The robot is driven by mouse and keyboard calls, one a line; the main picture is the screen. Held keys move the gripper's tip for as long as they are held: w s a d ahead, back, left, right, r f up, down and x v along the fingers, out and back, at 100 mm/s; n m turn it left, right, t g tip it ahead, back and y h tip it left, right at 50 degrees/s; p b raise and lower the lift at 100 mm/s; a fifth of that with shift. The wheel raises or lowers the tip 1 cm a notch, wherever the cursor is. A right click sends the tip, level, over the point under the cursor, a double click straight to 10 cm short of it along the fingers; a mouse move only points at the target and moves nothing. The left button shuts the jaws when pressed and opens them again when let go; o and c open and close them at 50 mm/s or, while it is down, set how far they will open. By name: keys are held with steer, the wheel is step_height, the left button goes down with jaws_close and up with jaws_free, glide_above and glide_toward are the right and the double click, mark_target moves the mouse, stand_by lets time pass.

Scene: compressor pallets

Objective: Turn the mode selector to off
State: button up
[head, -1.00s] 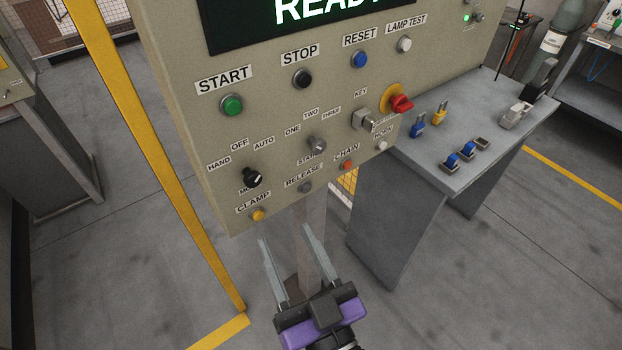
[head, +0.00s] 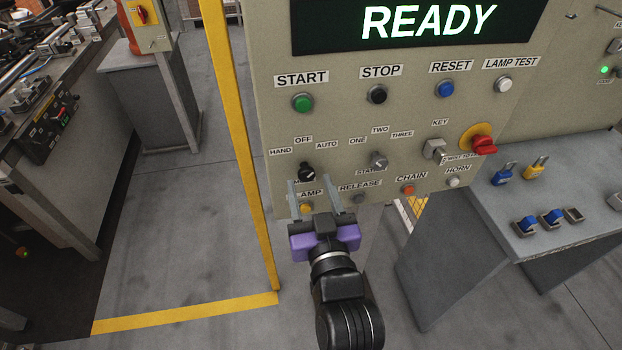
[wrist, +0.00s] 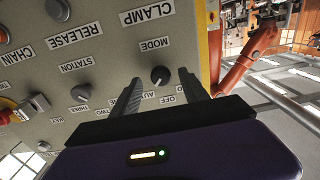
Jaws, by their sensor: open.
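The mode selector (head: 307,172) is a black knob low on the left of the beige panel, below the labels HAND, OFF and AUTO. It also shows in the wrist view (wrist: 160,75), upside down, between the far ends of my fingers. I cannot tell clearly which label its pointer faces. My gripper (head: 310,186) is open and empty, its fingertips just below and to either side of the knob in the head view. In the wrist view my gripper (wrist: 160,82) has one finger on each side of the knob. I cannot tell whether they touch it.
The yellow clamp button (head: 306,208) sits just below the selector, partly behind my gripper. The station selector (head: 378,160) and release button (head: 359,198) are to the right. A yellow post (head: 236,120) stands left of the panel. A grey table (head: 500,215) with padlocks stands right.

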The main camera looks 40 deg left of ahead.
steer(key=shift+x, duration=0.8)
jaws_close()
steer(key=n+b, duration=0.2)
steer(key=b, duration=0.1)
steer(key=shift+f+n, duration=0.2)
steer(key=shift+n, duration=0.2)
steer(key=n+b, duration=0.2)
steer(key=n, duration=0.1)
steer(key=n+b, duration=0.2)
steer(key=shift+r+n, duration=0.2)
steer(key=shift+n, duration=0.2)
